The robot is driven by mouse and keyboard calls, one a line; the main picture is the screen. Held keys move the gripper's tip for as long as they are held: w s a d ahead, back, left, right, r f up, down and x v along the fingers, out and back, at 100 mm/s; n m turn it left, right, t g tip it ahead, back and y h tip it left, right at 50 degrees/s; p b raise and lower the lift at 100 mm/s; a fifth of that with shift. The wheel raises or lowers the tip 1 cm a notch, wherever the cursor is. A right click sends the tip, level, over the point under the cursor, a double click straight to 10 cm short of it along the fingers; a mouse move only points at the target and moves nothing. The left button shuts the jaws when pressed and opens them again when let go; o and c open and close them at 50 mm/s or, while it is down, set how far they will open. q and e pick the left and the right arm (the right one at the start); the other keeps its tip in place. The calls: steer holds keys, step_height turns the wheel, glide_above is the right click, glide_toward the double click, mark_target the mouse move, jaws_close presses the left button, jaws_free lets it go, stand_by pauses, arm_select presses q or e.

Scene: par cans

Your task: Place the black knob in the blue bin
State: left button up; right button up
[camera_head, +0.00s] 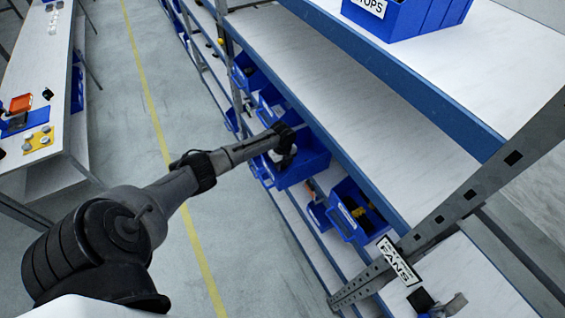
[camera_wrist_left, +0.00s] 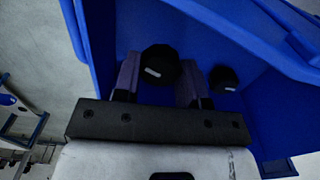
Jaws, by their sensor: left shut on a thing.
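My left gripper (camera_head: 286,152) reaches from the left over a blue bin (camera_head: 312,165) on the shelf rack. In the left wrist view, the left gripper (camera_wrist_left: 160,72) is shut on a black knob (camera_wrist_left: 160,66) with a small white mark, held between its two fingers. The blue bin (camera_wrist_left: 235,45) fills most of that view around and beyond the fingers. A second black knob (camera_wrist_left: 223,78) lies in the bin just right of the fingers. The held knob is too small and covered to tell apart in the head view. My right gripper does not show.
Another blue bin (camera_head: 358,210) with dark and yellow items stands nearer on the rack. More blue bins (camera_head: 248,73) sit farther along. A white shelf (camera_head: 350,90) with a blue edge lies above. A slotted metal post (camera_head: 450,205) stands at right. The left aisle floor is clear.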

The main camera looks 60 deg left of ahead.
arm_select(q)
steer(key=shift+f, duration=0.35)
steer(key=o, duration=0.9)
steer(key=shift+r, duration=0.1)
steer(key=shift+r, duration=0.25)
step_height(320, 180, up, 13)
steer(key=shift+f+b, duration=0.2)
steer(key=shift+b, duration=0.1)
steer(key=shift+d, duration=0.1)
